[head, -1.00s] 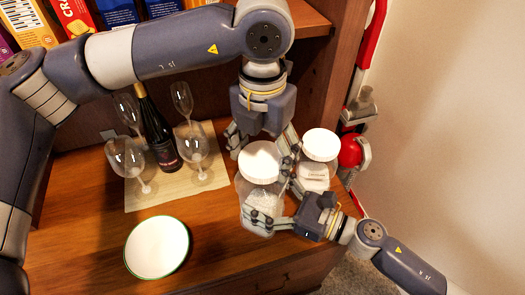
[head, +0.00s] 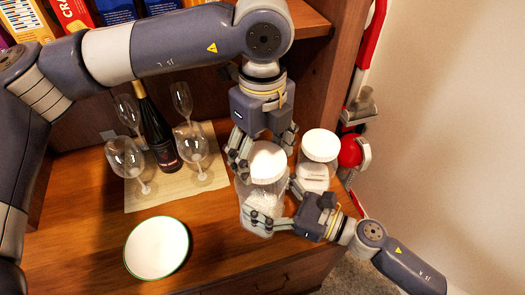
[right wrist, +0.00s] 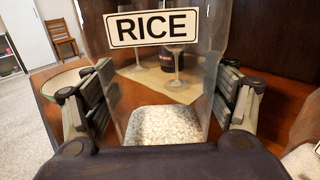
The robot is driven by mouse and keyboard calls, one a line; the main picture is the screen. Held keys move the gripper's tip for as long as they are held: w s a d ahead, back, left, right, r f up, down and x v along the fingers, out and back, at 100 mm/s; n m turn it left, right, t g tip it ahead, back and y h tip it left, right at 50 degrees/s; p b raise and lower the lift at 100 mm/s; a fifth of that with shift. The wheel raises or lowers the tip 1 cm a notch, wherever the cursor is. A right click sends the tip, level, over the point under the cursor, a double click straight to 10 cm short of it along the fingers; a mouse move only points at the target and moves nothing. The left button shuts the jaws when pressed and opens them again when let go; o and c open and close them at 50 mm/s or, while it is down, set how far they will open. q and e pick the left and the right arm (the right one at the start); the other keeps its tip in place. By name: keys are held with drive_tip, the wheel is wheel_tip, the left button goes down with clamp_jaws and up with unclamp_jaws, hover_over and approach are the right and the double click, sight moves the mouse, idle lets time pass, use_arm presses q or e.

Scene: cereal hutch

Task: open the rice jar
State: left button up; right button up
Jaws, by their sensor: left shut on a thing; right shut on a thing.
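The rice jar (head: 254,192) is clear with a white round lid (head: 268,163) and stands upright at the front right of the wooden counter. In the right wrist view its RICE label (right wrist: 152,27) faces me and white rice (right wrist: 165,125) lies in the bottom. My right gripper (head: 262,215) is shut on the jar's lower body, one finger on each side (right wrist: 168,97). My left gripper (head: 266,157) comes from above and is shut on the lid. The lid sits at the jar's top; whether it is loose from the rim I cannot tell.
A second white-lidded jar (head: 320,146) stands close on the right. Wine glasses (head: 193,146) and a dark bottle (head: 158,135) stand on a mat (head: 150,200) to the left. A white plate (head: 157,247) lies front left. Cereal boxes (head: 112,11) are on the shelf above.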

sight(263, 159)
use_arm(q)
drive_tip(key=shift+r, duration=0.25)
idle(0.3)
drive_tip(key=shift+r, duration=0.9)
drive_tip(key=shift+r, duration=2)
use_arm(e)
drive_tip(key=o, duration=2.1)
drive_tip(key=shift+o, duration=0.2)
drive_tip(key=shift+d, duration=0.1)
drive_tip(key=v, duration=1.1)
drive_tip(key=shift+s+d, duration=0.2)
drive_tip(key=shift+d, duration=0.15)
